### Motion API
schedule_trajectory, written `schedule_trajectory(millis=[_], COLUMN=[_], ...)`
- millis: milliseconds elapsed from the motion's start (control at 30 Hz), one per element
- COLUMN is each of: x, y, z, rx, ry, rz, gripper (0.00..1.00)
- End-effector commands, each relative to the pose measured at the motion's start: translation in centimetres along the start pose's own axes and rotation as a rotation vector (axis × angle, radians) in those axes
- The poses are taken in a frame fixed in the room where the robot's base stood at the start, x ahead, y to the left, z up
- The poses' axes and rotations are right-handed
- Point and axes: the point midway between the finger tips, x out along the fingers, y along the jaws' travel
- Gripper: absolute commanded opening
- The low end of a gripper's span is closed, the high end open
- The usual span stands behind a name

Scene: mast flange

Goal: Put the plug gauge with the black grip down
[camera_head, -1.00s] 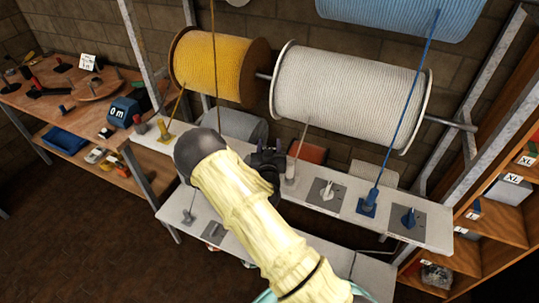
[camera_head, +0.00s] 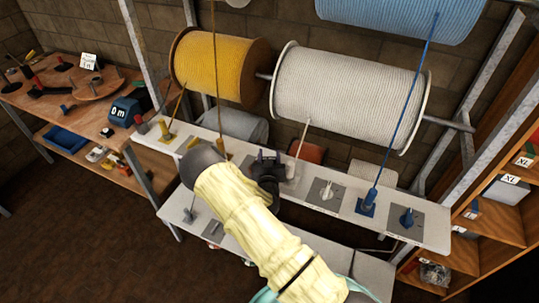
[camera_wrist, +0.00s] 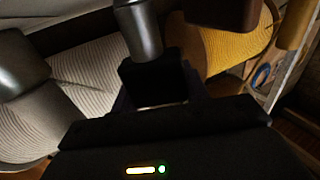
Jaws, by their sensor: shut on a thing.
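The plug gauge with the black grip (camera_wrist: 151,82) is held in my gripper (camera_wrist: 156,104), which is shut on that grip in the wrist view. Its bare metal cylinder (camera_wrist: 141,30) stands out beyond the jaws, toward the top of that view. In the head view my gripper (camera_head: 267,162) is over the middle of the white shelf, in front of the spools. The gauge cannot be made out there. I cannot tell what the gauge's end is close to.
A wooden bench (camera_head: 95,115) at left holds a round board (camera_head: 98,88), handled tools and a dark "0 m" counter (camera_head: 124,110). The white shelf (camera_head: 328,193) carries rope fittings on grey plates. Yellow (camera_head: 217,68) and white (camera_head: 348,92) rope spools hang above it. Wooden cubbies stand right.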

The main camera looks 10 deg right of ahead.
Motion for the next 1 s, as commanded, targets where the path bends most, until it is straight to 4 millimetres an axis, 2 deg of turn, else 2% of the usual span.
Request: schedule_trajectory(millis=[267,300,367,400,800,1000], x=[0.0,0.0,0.0,0.0,-0.1,-2.5], y=[0.0,0.0,0.0,0.0,0.0,0.0], z=[0.4,0.2,0.2,0.2,-0.1,0.3], rx=[0.0,0.0,0.0,0.0,0.0,0.0], ry=[0.001,0.0,-0.001,-0.001,-0.001,-0.003], rz=[0.0,0.0,0.0,0.0,0.0,0.001], gripper=[0.17,0.53,0.65,0.67,0.67,0.67])
